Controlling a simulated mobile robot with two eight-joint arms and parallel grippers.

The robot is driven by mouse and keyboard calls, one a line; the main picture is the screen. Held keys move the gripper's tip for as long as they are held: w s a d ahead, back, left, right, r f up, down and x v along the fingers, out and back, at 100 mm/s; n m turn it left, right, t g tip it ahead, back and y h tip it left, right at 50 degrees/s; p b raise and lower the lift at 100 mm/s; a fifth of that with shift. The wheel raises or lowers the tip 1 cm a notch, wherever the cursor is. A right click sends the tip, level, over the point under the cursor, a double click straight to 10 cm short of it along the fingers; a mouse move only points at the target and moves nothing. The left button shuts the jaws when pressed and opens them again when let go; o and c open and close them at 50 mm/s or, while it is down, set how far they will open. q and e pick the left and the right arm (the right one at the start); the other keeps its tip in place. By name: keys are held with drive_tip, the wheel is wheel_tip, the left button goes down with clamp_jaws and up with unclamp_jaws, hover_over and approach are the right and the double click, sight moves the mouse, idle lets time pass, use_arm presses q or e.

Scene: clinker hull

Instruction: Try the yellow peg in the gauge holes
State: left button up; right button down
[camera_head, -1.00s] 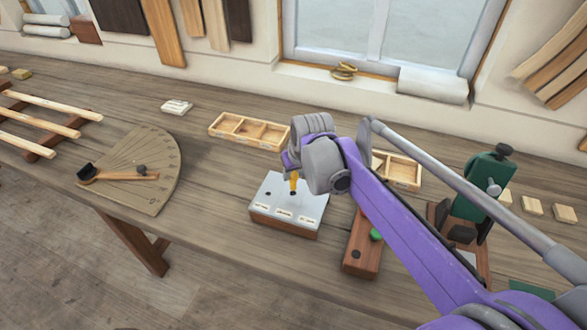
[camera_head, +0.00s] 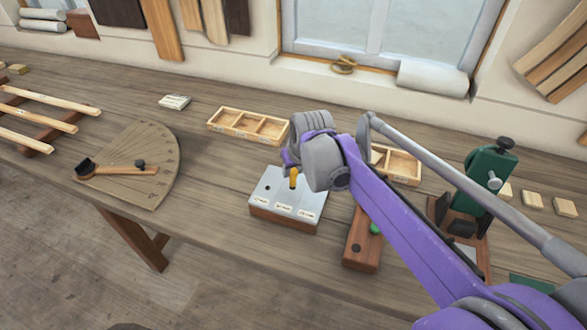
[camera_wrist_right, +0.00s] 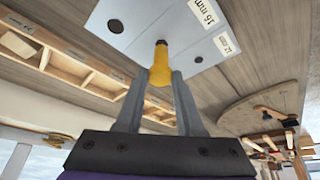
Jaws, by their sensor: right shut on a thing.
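The gauge block (camera_head: 262,204) has a light grey top plate with holes and white size labels on a brown wooden base. My right gripper (camera_wrist_right: 160,80) is shut on the yellow peg (camera_wrist_right: 160,69) and holds it upright over the plate. In the head view the peg (camera_head: 293,179) meets the plate at the middle hole, and the left hole (camera_head: 269,188) is uncovered. In the right wrist view the peg's tip is at the middle hole, with an open hole on either side. I cannot tell how far the tip is in. My left gripper is not in view.
A wooden compartment tray (camera_head: 238,134) stands behind the block. A brown wooden block (camera_head: 356,252) with a green piece is close on the right, partly under my arm. A green clamp-like device (camera_head: 484,180) stands further right. A fan-shaped board (camera_head: 150,190) lies left.

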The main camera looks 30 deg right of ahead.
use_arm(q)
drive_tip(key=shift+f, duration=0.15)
use_arm(e)
drive_tip(key=shift+f, duration=0.25)
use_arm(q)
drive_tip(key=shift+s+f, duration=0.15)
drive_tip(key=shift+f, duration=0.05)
use_arm(e)
drive_tip(key=shift+f, duration=0.25)
use_arm(q)
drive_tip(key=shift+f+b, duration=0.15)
drive_tip(key=shift+b, duration=0.2)
use_arm(e)
drive_tip(key=shift+f, duration=0.25)
drive_tip(key=shift+r, duration=0.2)
drive_tip(key=shift+w+r+p, duration=0.1)
drive_tip(key=shift+r+p, duration=0.85)
drive_tip(key=shift+r, duration=0.6)
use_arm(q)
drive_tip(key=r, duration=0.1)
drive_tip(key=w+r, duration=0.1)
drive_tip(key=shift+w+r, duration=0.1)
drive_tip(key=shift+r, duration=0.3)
use_arm(e)
drive_tip(key=shift+f, duration=0.1)
